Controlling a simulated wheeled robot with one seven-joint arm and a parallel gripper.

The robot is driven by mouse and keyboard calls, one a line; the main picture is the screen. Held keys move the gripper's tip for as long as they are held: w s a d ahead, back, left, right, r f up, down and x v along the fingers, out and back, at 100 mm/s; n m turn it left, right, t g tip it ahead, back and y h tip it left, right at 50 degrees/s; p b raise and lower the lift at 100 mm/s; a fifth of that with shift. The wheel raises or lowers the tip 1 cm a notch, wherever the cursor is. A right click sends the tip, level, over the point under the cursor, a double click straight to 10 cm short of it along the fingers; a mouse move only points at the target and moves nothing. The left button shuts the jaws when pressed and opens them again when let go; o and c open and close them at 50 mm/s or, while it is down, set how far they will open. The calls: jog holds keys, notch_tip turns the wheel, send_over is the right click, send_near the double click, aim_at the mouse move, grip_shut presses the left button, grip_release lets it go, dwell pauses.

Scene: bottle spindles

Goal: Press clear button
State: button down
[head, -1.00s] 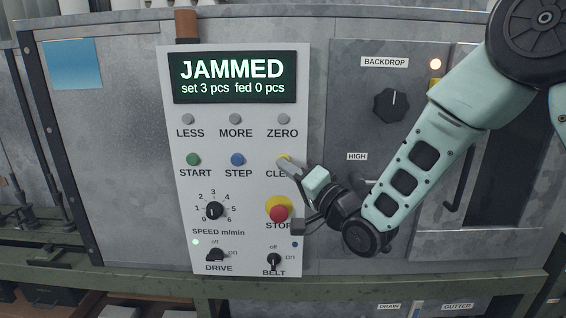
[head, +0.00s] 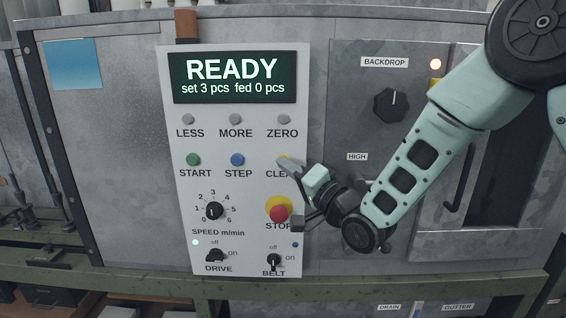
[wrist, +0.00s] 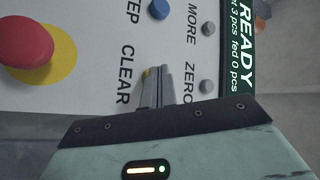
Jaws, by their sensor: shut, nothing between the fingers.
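The yellow CLEAR button (head: 284,157) is on the white control panel (head: 180,222), mostly hidden behind my fingertips. A sliver of the button shows in the wrist view (wrist: 147,73). My gripper (head: 287,163) is shut and empty, with its tips at the button. In the wrist view my gripper (wrist: 157,72) points at the panel beside the CLEAR label. I cannot tell whether the tips press the button or just stand in front of it. The display (head: 235,78) reads READY, set 3 pcs, fed 0 pcs.
The red STOP button (head: 278,212) on its yellow base sits just below my gripper. The grey ZERO button (head: 284,119) is above it and the blue STEP button (head: 237,160) is to its left.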

jog(key=shift+s, duration=0.9)
jog(key=s+b, duration=0.1)
jog(key=s, duration=0.4)
jog(key=shift+a+b, duration=0.1)
jog(key=shift+b, duration=0.3)
dwell(0.5)
